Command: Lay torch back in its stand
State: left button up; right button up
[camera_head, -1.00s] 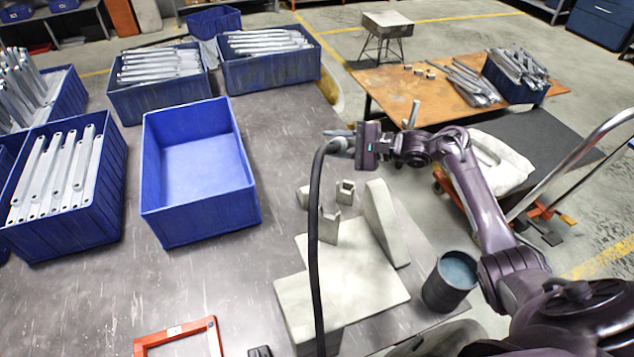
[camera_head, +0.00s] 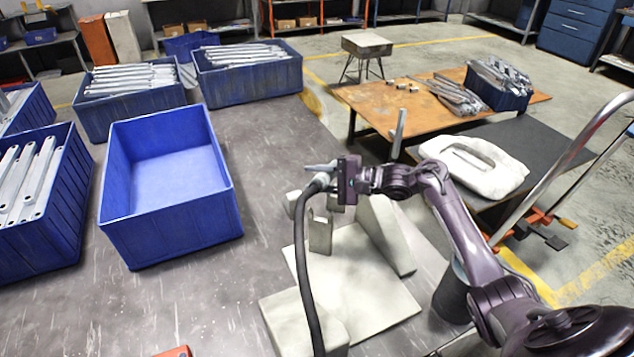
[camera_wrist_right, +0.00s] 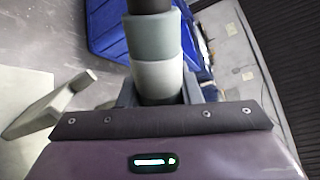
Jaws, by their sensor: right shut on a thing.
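My right gripper (camera_head: 340,182) is shut on the grey torch (camera_head: 319,181), whose nozzle points left. A black hose (camera_head: 304,270) hangs from the torch down past the pale block. The torch stand (camera_head: 320,234), pale upright pieces with notched tops, is just below the torch in the head view. The torch and hose hide part of it, and a gap to the nearer upright still shows. In the right wrist view the torch's grey and white body (camera_wrist_right: 156,60) runs away from the jaws. My left gripper is not in view.
An empty blue crate (camera_head: 222,215) stands to the left, with crates of brackets beyond. A dark can (camera_head: 452,298) stands near my right arm. Bare bench lies between crate and stand.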

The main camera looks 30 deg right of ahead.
notch_tip(320, 180, down, 9)
jog(key=b, duration=0.6)
jog(key=shift+r+b, duration=0.15)
jog(key=shift+b, duration=0.15)
jog(key=shift+f, duration=0.45)
dwell(0.7)
jog(key=o, duration=1.1)
jog(key=shift+c, duration=0.2)
jog(key=shift+f, duration=0.1)
jog(key=shift+s+f, duration=0.1)
jog(key=shift+f, duration=0.05)
jog(key=v, duration=0.8)
jog(key=shift+r, duration=0.25)
